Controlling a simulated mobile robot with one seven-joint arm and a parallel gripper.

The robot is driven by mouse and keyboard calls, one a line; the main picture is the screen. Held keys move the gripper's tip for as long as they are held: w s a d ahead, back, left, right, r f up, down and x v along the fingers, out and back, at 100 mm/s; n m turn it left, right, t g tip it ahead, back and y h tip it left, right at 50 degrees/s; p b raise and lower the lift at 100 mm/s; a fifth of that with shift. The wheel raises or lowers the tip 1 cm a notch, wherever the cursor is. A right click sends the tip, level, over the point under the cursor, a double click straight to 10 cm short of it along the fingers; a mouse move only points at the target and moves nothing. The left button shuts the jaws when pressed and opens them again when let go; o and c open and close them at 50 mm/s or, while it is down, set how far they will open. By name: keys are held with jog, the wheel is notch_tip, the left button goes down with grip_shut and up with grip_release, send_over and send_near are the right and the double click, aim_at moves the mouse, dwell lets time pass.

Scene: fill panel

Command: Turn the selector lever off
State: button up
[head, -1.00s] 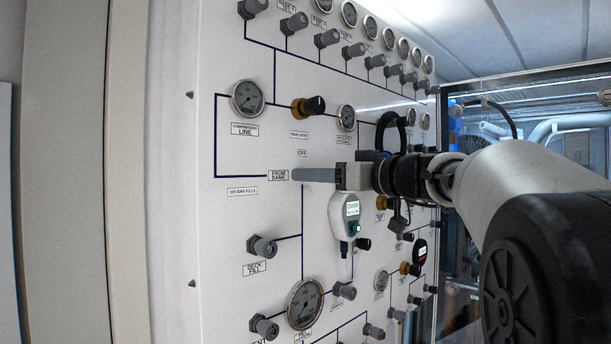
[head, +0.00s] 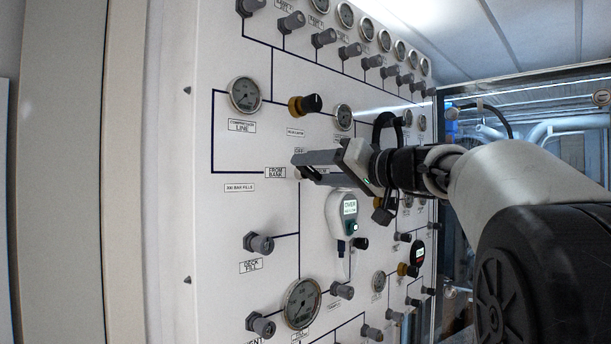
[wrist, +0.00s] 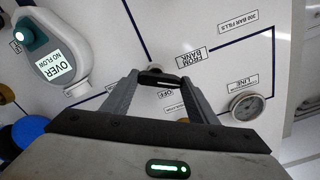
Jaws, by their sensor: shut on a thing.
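The selector lever (wrist: 160,78) is a short black bar, seen in the wrist view between my two grey fingertips. My gripper (wrist: 160,82) is shut on it, one finger at each end. The OFF label (wrist: 166,94) shows between the fingers in the wrist view.
The white panel (head: 235,205) carries gauges and knobs. A black knob with a brass base (head: 308,104) sits above my gripper. A white handheld meter (head: 342,217) hangs just below it, and a black looped hose or handle (head: 384,128) is close by on the right.

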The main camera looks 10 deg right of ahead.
jog(key=m, duration=0.5)
jog(key=shift+w+d+r+m+p, duration=0.1)
jog(key=shift+d+m+p, duration=0.05)
jog(key=shift+m+p, duration=0.15)
jog(key=m+p, duration=0.1)
jog(key=m, duration=0.4)
jog(key=shift+w+d+m+p, duration=0.1)
jog(key=shift+d+m+p, duration=0.05)
jog(key=shift+m+p, duration=0.25)
jog(key=o, duration=1)
jog(key=shift+o, duration=0.2)
jog(key=b+v, duration=0.1)
jog(key=v, duration=1.6)
jog(key=shift+d, duration=0.15)
